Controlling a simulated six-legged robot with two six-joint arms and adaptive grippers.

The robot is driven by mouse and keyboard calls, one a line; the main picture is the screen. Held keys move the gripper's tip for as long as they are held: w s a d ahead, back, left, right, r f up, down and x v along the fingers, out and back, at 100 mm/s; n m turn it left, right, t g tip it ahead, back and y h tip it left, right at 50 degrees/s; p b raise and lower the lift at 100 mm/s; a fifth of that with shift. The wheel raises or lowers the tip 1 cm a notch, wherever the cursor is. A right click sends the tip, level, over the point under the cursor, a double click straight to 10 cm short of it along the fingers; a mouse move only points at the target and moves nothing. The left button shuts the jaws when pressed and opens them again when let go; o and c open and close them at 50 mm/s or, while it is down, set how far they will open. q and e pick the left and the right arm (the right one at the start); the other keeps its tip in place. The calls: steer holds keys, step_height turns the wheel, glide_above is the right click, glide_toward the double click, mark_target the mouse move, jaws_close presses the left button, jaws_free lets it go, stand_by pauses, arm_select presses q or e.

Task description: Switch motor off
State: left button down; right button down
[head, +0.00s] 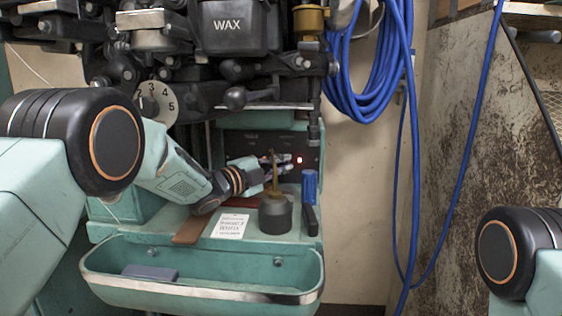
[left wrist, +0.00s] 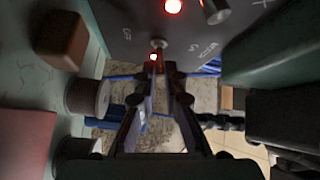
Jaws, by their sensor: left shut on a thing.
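The dark control panel (head: 304,142) is on the green machine, above the shelf, with a small red light (head: 299,160) lit. My left gripper (head: 283,164) reaches in from the left to the panel's front, partly hidden by the brush in the pot. In the left wrist view the panel (left wrist: 130,22) fills the top, with a lit red lamp (left wrist: 173,6) and a small switch knob (left wrist: 158,44). My left gripper (left wrist: 164,68) has its fingertips close together at the knob and is shut on it. Another red glow shows beside the knob. My right gripper is out of view.
A dark pot with a brush (head: 275,214), a blue-handled tool (head: 309,187) and a white label card (head: 231,225) are on the shelf. Below is a green tray (head: 210,283). The wax unit (head: 228,28) overhangs above. Blue hose (head: 365,100) hangs at right.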

arm_select(q)
steer(key=shift+f+m+t+h, duration=0.3)
steer(key=shift+m+t+h, duration=0.1)
steer(key=shift+m, duration=0.1)
steer(key=c, duration=1.4)
jaws_free()
